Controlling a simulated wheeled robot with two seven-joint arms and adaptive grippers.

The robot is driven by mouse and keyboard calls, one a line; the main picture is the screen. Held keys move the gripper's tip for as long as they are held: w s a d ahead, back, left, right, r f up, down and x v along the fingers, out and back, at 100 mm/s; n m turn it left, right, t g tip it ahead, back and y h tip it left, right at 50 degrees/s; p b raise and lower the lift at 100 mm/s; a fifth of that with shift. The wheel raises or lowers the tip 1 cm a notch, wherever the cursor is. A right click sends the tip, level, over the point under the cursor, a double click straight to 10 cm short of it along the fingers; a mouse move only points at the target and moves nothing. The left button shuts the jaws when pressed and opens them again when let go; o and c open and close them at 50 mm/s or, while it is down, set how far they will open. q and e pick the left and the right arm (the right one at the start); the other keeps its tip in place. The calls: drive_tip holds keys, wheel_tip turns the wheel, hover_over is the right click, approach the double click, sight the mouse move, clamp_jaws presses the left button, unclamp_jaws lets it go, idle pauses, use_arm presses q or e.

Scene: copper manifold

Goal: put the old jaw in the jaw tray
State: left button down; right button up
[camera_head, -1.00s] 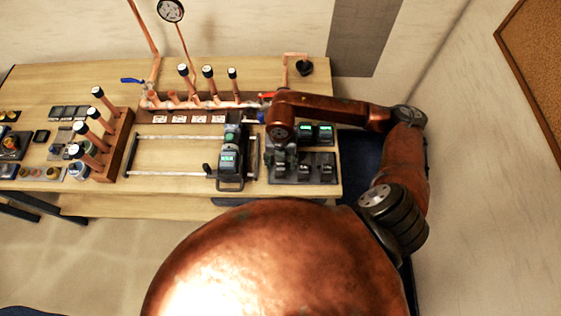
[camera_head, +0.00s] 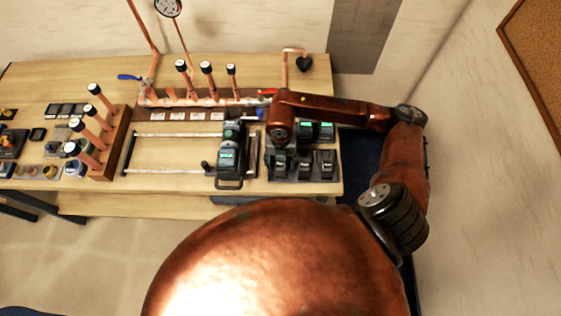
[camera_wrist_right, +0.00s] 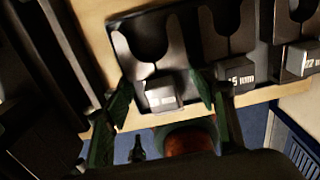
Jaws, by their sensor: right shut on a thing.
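The jaw tray (camera_head: 330,179) is a dark tray at the right front of the bench, holding several grey fork-shaped jaws with labelled blocks. In the right wrist view its dark floor (camera_wrist_right: 190,22) shows between the jaws. My right gripper (camera_wrist_right: 163,98) has its two green fingers on either side of the labelled block of a grey jaw (camera_wrist_right: 150,50) and is shut on it. This jaw lies at the tray's left front place, its U-shaped mouth pointing away; its label is unreadable. I cannot tell whether it touches the tray floor. My left gripper is not in view.
A press tool (camera_head: 228,160) with a green display stands just left of the tray, by metal rails (camera_head: 165,172). Behind are a copper manifold (camera_head: 190,101) and upright pipes. A 15 mm jaw (camera_wrist_right: 232,75) sits right beside my right finger. The floor in front is clear.

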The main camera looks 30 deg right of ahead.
drive_tip(key=o, duration=1.2)
drive_tip(key=shift+f, duration=0.1)
drive_tip(key=o, duration=0.4)
drive_tip(key=shift+r+p, duration=2.45)
drive_tip(key=shift+r, duration=1.65)
drive_tip(key=shift+f, duration=0.1)
